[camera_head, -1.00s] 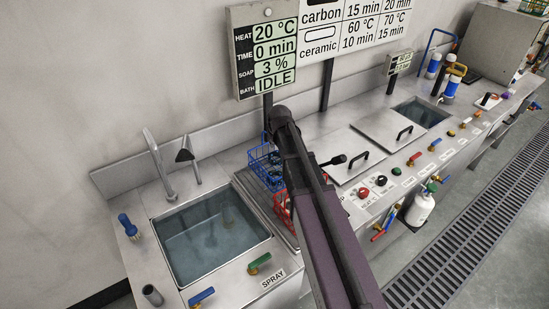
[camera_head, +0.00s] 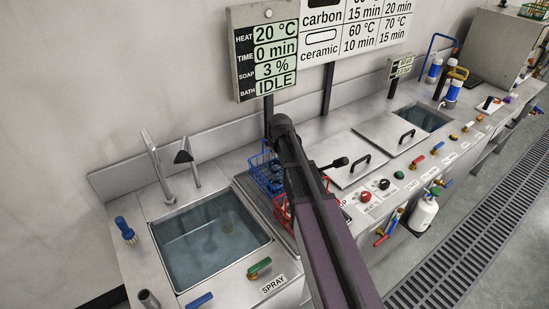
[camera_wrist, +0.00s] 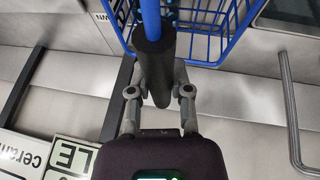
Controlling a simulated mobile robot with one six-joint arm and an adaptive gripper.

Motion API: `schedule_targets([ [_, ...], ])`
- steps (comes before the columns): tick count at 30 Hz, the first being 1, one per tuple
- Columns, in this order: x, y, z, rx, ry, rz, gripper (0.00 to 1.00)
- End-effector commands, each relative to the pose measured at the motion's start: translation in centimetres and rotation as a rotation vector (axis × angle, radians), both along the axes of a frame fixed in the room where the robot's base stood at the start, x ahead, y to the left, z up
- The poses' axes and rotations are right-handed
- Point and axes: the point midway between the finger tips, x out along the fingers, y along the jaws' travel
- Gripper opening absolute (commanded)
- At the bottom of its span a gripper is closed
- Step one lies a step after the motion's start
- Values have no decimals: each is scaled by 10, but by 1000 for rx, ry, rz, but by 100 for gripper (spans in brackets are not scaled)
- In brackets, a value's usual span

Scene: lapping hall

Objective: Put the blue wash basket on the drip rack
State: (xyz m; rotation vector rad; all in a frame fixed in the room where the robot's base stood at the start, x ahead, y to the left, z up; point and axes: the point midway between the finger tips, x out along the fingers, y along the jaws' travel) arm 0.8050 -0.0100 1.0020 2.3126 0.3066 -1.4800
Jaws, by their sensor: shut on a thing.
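The blue wash basket (camera_head: 266,176) is a blue wire basket with dark contents, partly hidden behind my arm in the head view. It is over or on the narrow metal strip right of the sink, which looks like the drip rack (camera_head: 246,187); I cannot tell whether it touches. In the wrist view the blue wire frame (camera_wrist: 228,44) fills the top. My gripper (camera_wrist: 160,92) is shut on the dark grip of its handle (camera_wrist: 154,60). In the head view my gripper is hidden by my arm.
A red wire basket (camera_head: 280,214) stands just in front of the blue one, partly behind my arm. A water-filled sink (camera_head: 205,245) with a tall tap (camera_head: 157,165) is at left. Lidded baths (camera_head: 350,150) are at right. A display (camera_head: 265,52) reads IDLE.

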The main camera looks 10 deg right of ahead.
Motion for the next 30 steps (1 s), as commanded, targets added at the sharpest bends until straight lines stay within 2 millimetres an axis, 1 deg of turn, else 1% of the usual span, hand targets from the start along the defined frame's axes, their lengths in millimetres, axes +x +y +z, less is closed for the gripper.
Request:
schedule_targets([
  [1, 0, 0, -8, 0, -1, 0, 0],
  [7, 0, 0, -20, 0, -1, 0, 0],
  [25, 0, -1, -26, 0, 0, -1, 0],
  [26, 0, -1, -26, 0, 0, -1, 29],
  [27, 0, -1, -25, 0, 0, -1, 41],
  [29, 0, -1, -25, 0, 0, -2, 59],
  [30, 0, -1, -25, 0, 0, -2, 60],
])
